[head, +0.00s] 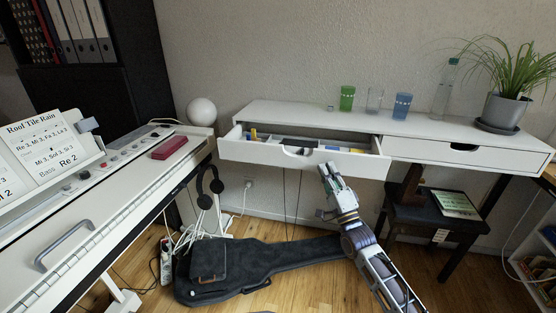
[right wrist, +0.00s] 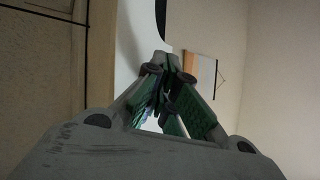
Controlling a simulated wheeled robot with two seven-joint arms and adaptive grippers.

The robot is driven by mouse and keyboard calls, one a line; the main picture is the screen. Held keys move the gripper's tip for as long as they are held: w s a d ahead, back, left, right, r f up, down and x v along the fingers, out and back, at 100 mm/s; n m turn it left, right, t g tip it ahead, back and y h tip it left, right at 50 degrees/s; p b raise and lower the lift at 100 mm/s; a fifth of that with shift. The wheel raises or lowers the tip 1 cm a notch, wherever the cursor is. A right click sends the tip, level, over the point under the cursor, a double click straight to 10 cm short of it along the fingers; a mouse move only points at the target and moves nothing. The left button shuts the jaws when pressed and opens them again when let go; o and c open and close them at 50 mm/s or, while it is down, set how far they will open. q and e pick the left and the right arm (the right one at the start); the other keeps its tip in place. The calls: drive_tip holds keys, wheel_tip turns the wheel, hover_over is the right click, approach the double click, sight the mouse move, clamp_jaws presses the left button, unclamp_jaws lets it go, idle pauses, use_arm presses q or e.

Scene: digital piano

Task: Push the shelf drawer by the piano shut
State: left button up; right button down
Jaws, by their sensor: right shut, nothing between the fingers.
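The white shelf drawer (head: 350,162) by the piano (head: 110,200) stands pulled out from the white wall shelf (head: 300,115). In the right wrist view the closed fingers (right wrist: 168,75) point at a pale surface with a dark curved edge. My left gripper is not in view.
A second drawer (head: 470,153) to the right is shut. Glasses, a bottle (head: 444,90) and a potted plant (head: 505,100) stand on the shelf top. A black guitar bag (head: 250,265) lies on the floor below. A dark stool (head: 430,212) stands at the right.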

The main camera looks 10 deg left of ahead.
sight(330, 146)
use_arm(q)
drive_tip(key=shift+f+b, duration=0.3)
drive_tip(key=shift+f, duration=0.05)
use_arm(e)
drive_tip(key=shift+w, duration=0.45)
drive_tip(key=shift+w+b, duration=2.6)
drive_tip(key=shift+w, duration=0.9)
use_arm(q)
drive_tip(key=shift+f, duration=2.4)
use_arm(e)
drive_tip(key=shift+w, duration=4.85)
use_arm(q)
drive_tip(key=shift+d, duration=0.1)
use_arm(e)
drive_tip(key=shift+s+p, duration=0.15)
drive_tip(key=shift+p, duration=0.25)
drive_tip(key=shift+s+p, duration=1.85)
drive_tip(key=shift+p, duration=1.2)
use_arm(q)
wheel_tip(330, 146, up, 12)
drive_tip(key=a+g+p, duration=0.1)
drive_tip(key=p, duration=0.1)
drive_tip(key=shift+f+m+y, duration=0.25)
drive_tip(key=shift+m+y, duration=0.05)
use_arm(e)
drive_tip(key=shift+s, duration=1)
